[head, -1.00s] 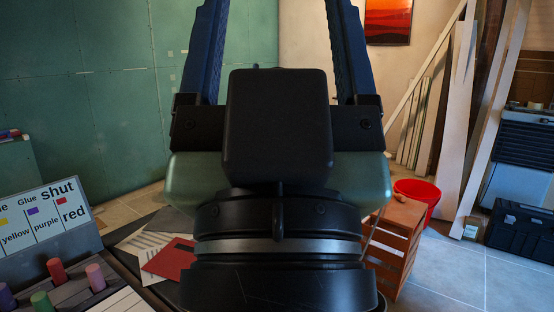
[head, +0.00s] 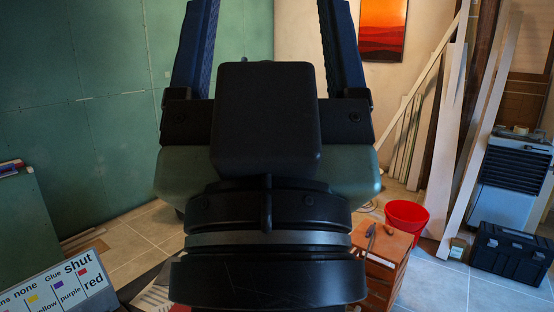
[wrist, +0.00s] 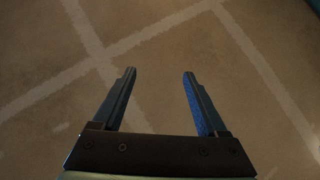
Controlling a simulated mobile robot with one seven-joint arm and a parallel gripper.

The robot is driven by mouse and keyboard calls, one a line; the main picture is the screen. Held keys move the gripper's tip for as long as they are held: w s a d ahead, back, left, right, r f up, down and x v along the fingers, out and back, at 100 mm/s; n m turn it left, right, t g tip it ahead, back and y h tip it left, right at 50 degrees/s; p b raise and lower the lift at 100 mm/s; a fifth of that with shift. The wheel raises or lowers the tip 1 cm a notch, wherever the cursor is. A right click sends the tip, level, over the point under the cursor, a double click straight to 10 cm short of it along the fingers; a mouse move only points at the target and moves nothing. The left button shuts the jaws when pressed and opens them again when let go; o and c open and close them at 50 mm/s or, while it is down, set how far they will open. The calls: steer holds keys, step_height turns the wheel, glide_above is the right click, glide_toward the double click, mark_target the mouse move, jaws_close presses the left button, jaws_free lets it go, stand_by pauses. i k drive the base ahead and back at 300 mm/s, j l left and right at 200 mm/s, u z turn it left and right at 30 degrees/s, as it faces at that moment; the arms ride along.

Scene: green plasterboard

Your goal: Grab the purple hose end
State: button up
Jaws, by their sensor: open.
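I see no purple hose end in either current view. My arm hides much of what lies below the middle of the head view.
A wooden crate (head: 385,270) with small tools on top stands right of my arm. Behind it are a red bucket (head: 406,214), leaning boards (head: 455,150) and a black toolbox (head: 508,255). A green wall (head: 110,110) is at the left.

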mark_target(369, 230)
steer(key=i+z, duration=0.15)
steer(key=z, duration=0.2)
steer(key=i+z, duration=0.15)
steer(key=z, duration=0.2)
steer(key=i+z, duration=0.15)
steer(key=z, duration=0.2)
steer(key=i+j+z, duration=0.3)
steer(key=i+j, duration=0.15)
steer(key=i, duration=0.3)
steer(key=i+j+z, duration=0.3)
steer(key=i+j, duration=1.3)
steer(key=i+l+z, duration=0.05)
steer(key=i, duration=0.05)
